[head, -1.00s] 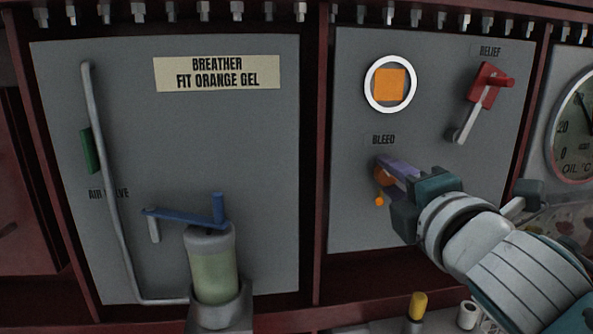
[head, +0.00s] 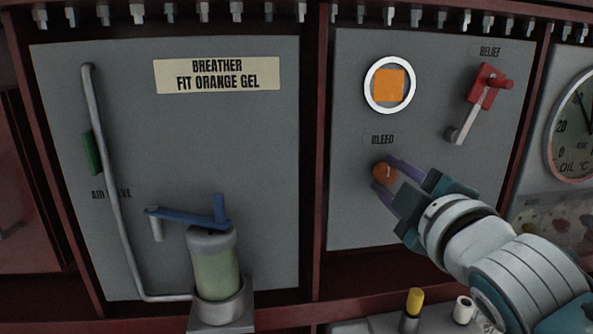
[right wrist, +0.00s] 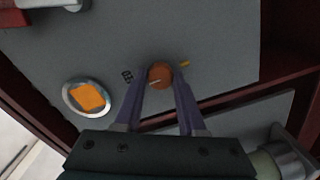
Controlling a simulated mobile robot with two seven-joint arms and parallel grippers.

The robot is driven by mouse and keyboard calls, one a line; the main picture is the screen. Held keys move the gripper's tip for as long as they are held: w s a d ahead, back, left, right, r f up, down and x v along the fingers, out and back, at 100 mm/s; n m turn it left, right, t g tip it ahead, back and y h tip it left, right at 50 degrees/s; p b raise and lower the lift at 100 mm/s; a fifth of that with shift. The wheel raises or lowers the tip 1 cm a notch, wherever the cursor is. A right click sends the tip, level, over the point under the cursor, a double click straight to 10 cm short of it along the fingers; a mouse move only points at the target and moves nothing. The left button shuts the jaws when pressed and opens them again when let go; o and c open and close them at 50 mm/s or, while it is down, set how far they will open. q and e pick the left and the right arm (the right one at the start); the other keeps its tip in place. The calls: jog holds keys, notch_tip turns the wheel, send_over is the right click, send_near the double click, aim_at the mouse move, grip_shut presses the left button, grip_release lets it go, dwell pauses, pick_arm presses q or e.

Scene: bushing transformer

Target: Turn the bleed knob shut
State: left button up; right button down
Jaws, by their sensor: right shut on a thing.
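The orange-brown bleed knob (head: 384,173) sits on the grey panel under the BLEED label. It also shows in the right wrist view (right wrist: 160,75), with a pale line on its face. My right gripper (head: 391,179) has its two purple fingers on either side of the knob and is shut on it. In the right wrist view the fingers (right wrist: 160,85) reach up from below to both sides of the knob. A small yellow-orange mark (right wrist: 185,63) lies on the panel beside the knob. My left gripper is not in view.
A round white-rimmed window with an orange square (head: 390,85) is above the knob. The red relief lever (head: 484,87) is up and right. A breather cylinder with green contents (head: 213,265) and a blue handle (head: 190,216) stands left.

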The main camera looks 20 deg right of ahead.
dwell(0.3)
jog(key=c, duration=0.5)
grip_release()
jog(key=b+v, duration=0.1)
jog(key=v, duration=0.9)
jog(key=shift+b, duration=0.3)
